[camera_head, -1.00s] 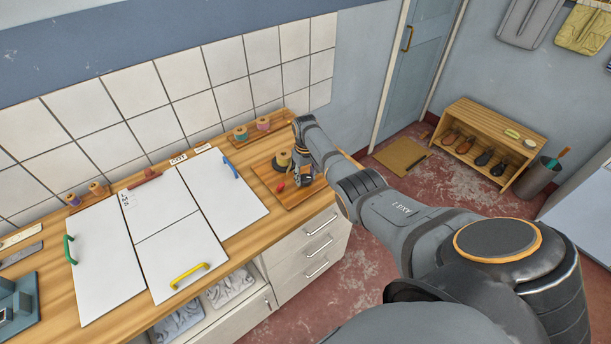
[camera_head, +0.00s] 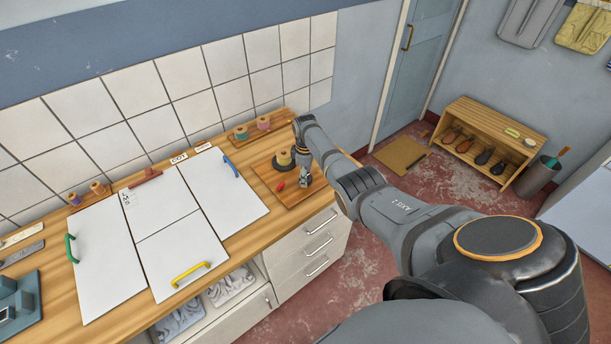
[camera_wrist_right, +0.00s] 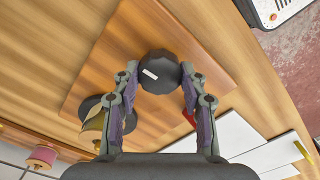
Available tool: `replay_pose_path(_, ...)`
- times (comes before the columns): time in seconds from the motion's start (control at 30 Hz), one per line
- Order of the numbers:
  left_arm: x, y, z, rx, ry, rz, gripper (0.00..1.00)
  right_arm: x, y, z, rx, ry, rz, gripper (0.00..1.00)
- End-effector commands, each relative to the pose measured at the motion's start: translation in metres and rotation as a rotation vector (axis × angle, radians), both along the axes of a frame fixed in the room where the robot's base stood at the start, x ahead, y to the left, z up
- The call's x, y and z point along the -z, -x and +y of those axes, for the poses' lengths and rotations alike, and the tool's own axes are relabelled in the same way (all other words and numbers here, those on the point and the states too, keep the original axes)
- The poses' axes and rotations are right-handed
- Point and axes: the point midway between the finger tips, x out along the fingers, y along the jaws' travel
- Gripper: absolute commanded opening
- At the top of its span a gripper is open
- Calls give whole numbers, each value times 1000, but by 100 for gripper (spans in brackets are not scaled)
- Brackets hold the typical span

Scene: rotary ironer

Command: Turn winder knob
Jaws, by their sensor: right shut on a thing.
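The winder knob (camera_wrist_right: 160,76) is a dark faceted knob with a small pale mark on its top, left of its middle. My right gripper (camera_wrist_right: 160,68) has one finger on each side of it and is shut on it. In the head view my right gripper (camera_head: 304,181) points down over the winder's wooden board (camera_head: 293,199), and the knob is largely hidden there. A yellow spool (camera_head: 284,158) stands on a dark round base beside the gripper. A red part (camera_head: 281,185) lies to the gripper's left. My left gripper is not seen.
Thread spools (camera_head: 263,123) stand on a small rack behind the board. White panels with a blue handle (camera_head: 231,168) and a yellow handle (camera_head: 189,274) lie to the left on the wooden counter. Drawers (camera_head: 318,245) are below.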

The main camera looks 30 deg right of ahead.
Motion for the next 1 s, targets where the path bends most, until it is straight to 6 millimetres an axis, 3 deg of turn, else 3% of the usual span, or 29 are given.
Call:
replay_pose_path(0.77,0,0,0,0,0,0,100,-1,-1,0,-106,-1,-4,11)
replay_pose_path(0.8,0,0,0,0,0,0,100,-1,-1,0,-106,-1,-4,44)
replay_pose_path(0.97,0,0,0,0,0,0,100,-1,-1,0,-105,-1,-2,66)
replay_pose_path(1.0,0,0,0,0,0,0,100,0,-1,0,-105,-1,-2,66)
